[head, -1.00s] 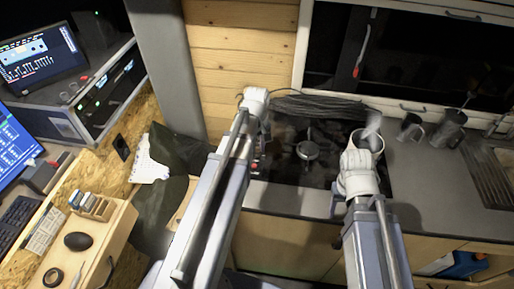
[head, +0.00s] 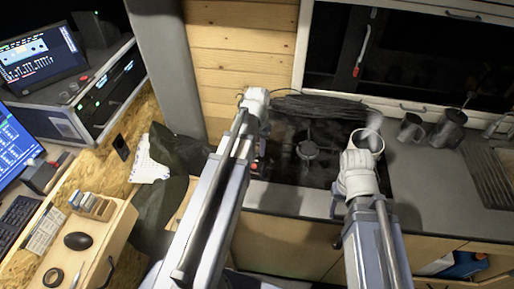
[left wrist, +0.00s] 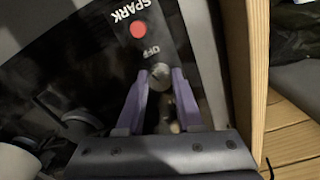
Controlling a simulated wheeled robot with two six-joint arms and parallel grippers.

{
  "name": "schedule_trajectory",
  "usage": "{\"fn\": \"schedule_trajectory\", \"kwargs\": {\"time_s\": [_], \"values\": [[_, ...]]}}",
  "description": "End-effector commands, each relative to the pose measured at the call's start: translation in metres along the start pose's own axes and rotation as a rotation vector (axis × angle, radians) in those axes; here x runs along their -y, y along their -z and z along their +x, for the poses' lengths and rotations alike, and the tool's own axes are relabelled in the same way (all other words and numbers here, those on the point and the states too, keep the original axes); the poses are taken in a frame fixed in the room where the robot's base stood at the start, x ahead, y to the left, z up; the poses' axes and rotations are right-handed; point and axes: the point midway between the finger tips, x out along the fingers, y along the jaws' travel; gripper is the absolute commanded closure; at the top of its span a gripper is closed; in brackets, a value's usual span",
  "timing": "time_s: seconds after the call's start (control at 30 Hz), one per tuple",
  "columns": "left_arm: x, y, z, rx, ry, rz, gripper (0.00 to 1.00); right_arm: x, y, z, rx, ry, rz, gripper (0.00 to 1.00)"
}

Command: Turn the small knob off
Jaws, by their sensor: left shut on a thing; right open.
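The small knob (left wrist: 160,74) is a round metal knob on a dark panel, just under the word OFF in the left wrist view. The purple fingers of my left gripper (left wrist: 160,82) are closed around it, one on each side. In the head view my left arm hides this knob and the fingertips. A red button (left wrist: 138,29) marked SPARK sits beyond the OFF label. My right gripper (head: 337,205) hangs by the front edge of the counter, away from the small knob; its fingers are small and partly hidden.
The dark stove top (head: 307,165) with a burner (head: 308,149) lies between my arms. A pot-like vessel (head: 376,141) stands behind my right wrist. Metal mugs (head: 448,130) stand on the grey counter (head: 425,175). A wooden edge (left wrist: 258,60) runs close beside the panel.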

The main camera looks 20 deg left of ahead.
Motion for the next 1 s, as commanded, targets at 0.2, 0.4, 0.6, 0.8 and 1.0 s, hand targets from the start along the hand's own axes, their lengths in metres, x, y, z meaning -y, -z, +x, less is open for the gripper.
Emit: {"fn": "schedule_trajectory", "kwargs": {"time_s": [0.2, 0.4, 0.6, 0.8, 1.0], "values": [[0.0000, -0.0001, 0.0001, 0.000, 0.000, 0.167, 1.00, 0.0000, 0.0000, 0.0001, 0.000, 0.000, 0.000, 0.44], [-0.0001, -0.0002, 0.0001, 0.000, 0.000, 0.278, 1.00, 0.0000, 0.0000, 0.0001, 0.000, 0.000, 0.000, 0.44], [-0.0001, -0.0001, 0.0001, 0.000, 0.000, 0.343, 1.00, 0.0000, 0.0000, 0.0001, 0.000, 0.000, 0.000, 0.44], [-0.0001, -0.0001, 0.0001, 0.000, 0.000, 0.371, 1.00, 0.0000, 0.0000, 0.0001, 0.000, 0.000, 0.000, 0.44], [-0.0002, -0.0001, 0.0001, 0.000, 0.000, 0.377, 1.00, 0.0000, 0.0000, 0.0001, 0.000, 0.000, 0.000, 0.44]]}}
